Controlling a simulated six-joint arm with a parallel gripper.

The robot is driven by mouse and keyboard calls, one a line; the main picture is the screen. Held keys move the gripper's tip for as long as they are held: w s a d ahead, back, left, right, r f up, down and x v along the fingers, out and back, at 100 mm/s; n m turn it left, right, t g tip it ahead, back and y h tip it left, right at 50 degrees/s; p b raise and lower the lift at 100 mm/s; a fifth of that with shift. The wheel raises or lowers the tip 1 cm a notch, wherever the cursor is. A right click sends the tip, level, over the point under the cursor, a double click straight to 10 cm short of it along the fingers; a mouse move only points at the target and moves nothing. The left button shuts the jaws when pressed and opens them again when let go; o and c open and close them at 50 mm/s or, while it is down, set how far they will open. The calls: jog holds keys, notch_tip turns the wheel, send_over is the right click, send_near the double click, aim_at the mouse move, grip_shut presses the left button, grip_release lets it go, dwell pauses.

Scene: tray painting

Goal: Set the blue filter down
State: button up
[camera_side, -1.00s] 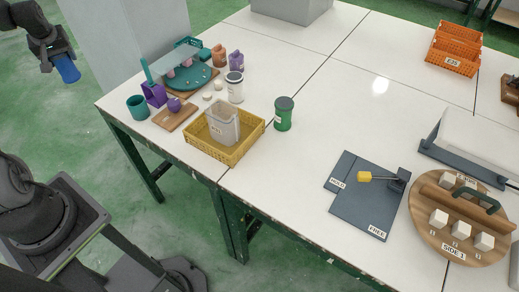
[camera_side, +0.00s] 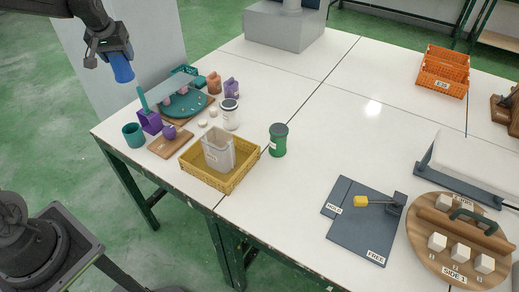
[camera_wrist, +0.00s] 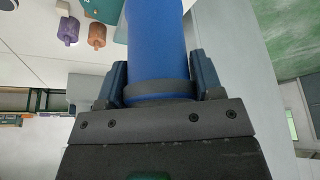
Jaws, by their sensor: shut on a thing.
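The blue filter (camera_side: 121,67) is a blue cylinder hanging below my gripper (camera_side: 108,52) at the upper left of the side view. My gripper is shut on it and holds it in the air near the table's left end, in front of a grey block. In the wrist view the blue filter (camera_wrist: 155,45) fills the upper middle, between the two dark jaws of my gripper (camera_wrist: 160,85). A dark ring shows around it at the jaws. Its far end is out of the wrist view.
A teal round tray (camera_side: 199,111), purple holder (camera_side: 149,122), teal cup (camera_side: 133,135) and wooden board (camera_side: 166,145) crowd the left end. A yellow crate (camera_side: 237,178) holds a grey bin (camera_side: 218,155). A green jar (camera_side: 278,140) stands beside it. The white table's middle (camera_side: 345,140) is clear.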

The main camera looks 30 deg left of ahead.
jog(key=w+d+m+h, duration=0.1)
jog(key=w+d+m, duration=0.3)
jog(key=d, duration=1)
jog(key=d+m+h, duration=0.3)
jog(key=d+m, duration=0.3)
jog(key=d, duration=2.3)
notch_tip(320, 180, down, 11)
jog(key=shift+t, duration=0.5)
jog(key=shift+s+d+f, duration=0.2)
jog(key=shift+d+f, duration=2.5)
jog(key=shift+f, duration=0.05)
jog(key=shift+s+d+f, duration=0.15)
jog(key=shift+d+f, duration=2.55)
jog(key=shift+f, duration=0.05)
jog(key=shift+f, duration=0.1)
jog(key=o, duration=1)
